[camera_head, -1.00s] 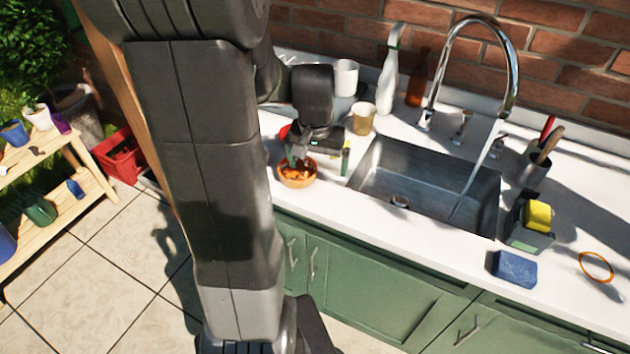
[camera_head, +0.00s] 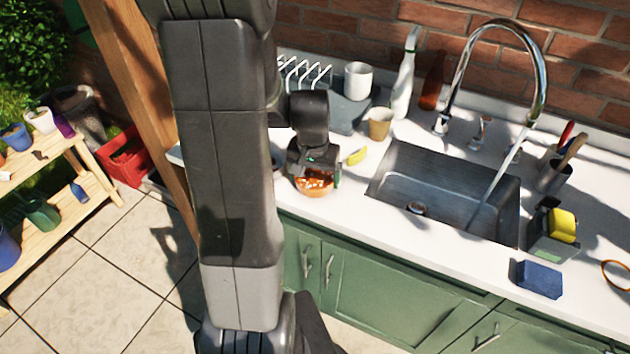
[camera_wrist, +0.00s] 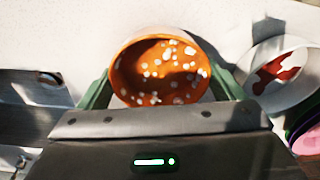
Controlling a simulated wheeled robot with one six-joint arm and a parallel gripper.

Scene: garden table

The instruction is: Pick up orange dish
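The orange dish (camera_head: 314,185) is a small round bowl on the white counter, left of the sink. In the wrist view the orange dish (camera_wrist: 155,75) shows a glossy orange inside with white spots, partly in shadow. My gripper (camera_head: 316,174) is down at the dish, pointing at the counter. In the wrist view my gripper (camera_wrist: 160,80) has one green finger on each side of the dish. The fingers are wide apart around it, and I see no clear grip on its wall. In the head view my gripper hides the dish's far part.
A white bowl with a red pattern (camera_wrist: 285,78) stands close right of the dish in the wrist view. The sink (camera_head: 440,195), a tan cup (camera_head: 380,124), a yellow piece (camera_head: 357,156) and a dish rack (camera_head: 303,75) are nearby. The counter's front edge is close.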

